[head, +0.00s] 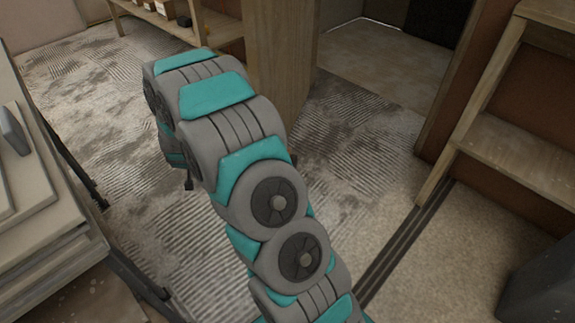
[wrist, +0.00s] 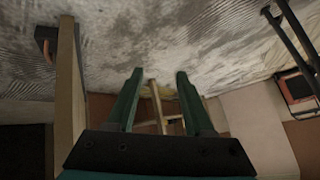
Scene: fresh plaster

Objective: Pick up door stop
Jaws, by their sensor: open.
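I cannot pick out the door stop with certainty in either view. A grey wedge-like piece (head: 14,130) lies on the stacked boards at the left edge of the head view; I cannot tell whether it is the door stop. In the wrist view my gripper (wrist: 160,74) is open, its two teal fingers apart with nothing held between them. In the head view my own arm reaches over the floor and hides the gripper and part of the floor behind it.
Pale stacked boards (head: 35,185) stand at the left. A wooden post (head: 283,65) stands behind my arm, and wooden shelves (head: 520,150) stand at the right. A dark block with an orange part (wrist: 45,40) shows at upper left. The streaked floor (head: 365,130) is clear between.

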